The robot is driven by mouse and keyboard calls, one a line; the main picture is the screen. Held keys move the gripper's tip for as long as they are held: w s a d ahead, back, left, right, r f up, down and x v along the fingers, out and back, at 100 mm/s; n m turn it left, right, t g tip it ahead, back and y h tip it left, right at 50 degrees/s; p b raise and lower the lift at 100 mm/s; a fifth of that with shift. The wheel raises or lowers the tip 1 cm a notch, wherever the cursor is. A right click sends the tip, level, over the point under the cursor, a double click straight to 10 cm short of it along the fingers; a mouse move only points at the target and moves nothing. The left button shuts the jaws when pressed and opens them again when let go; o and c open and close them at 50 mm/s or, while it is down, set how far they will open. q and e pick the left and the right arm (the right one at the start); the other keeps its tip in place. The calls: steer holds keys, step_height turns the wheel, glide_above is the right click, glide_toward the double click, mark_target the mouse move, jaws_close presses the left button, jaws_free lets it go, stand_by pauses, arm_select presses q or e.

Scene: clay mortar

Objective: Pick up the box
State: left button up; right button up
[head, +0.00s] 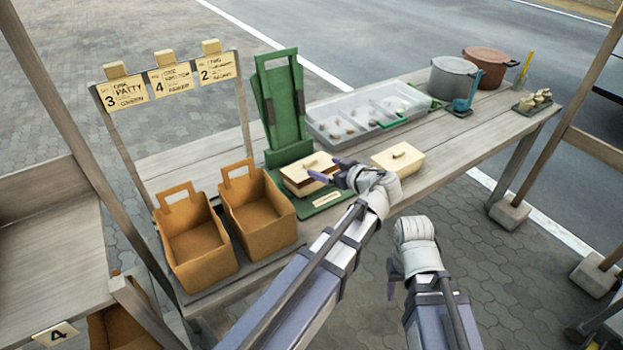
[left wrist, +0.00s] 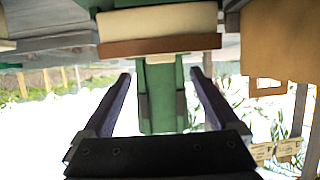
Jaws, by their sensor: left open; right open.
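A small box (head: 308,174) with a cream lid and a brown lower body sits on the green stand in the head view. The box also shows at the top of the left wrist view (left wrist: 158,22), lying beyond my fingertips. My left gripper (head: 327,172) is open at the box's right side; the head view does not show clearly whether it touches. In the left wrist view its two fingers (left wrist: 161,75) are apart with nothing between them. My right gripper (head: 391,279) is open and empty, low in front of the table. A second cream lidded box (head: 397,160) lies to the right.
The green stand (head: 283,100) rises behind the box. Two orange-brown carriers (head: 258,205) stand to its left. A sectioned clear tray (head: 365,114), a grey pot (head: 453,77) and a brown pot (head: 490,65) stand further right. Order cards (head: 170,79) hang on a rail.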

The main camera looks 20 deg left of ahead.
mark_target(311, 163)
arm_select(q)
steer(key=b+x, duration=0.2)
steer(key=x, duration=0.3)
steer(key=shift+w+a+f, duration=0.15)
steer(key=shift+f, duration=0.1)
steer(key=shift+w+a+f, duration=0.1)
steer(key=shift+w+a, duration=0.15)
steer(key=shift+a, duration=0.1)
steer(key=shift+c, duration=0.2)
jaws_close()
stand_by(0.4)
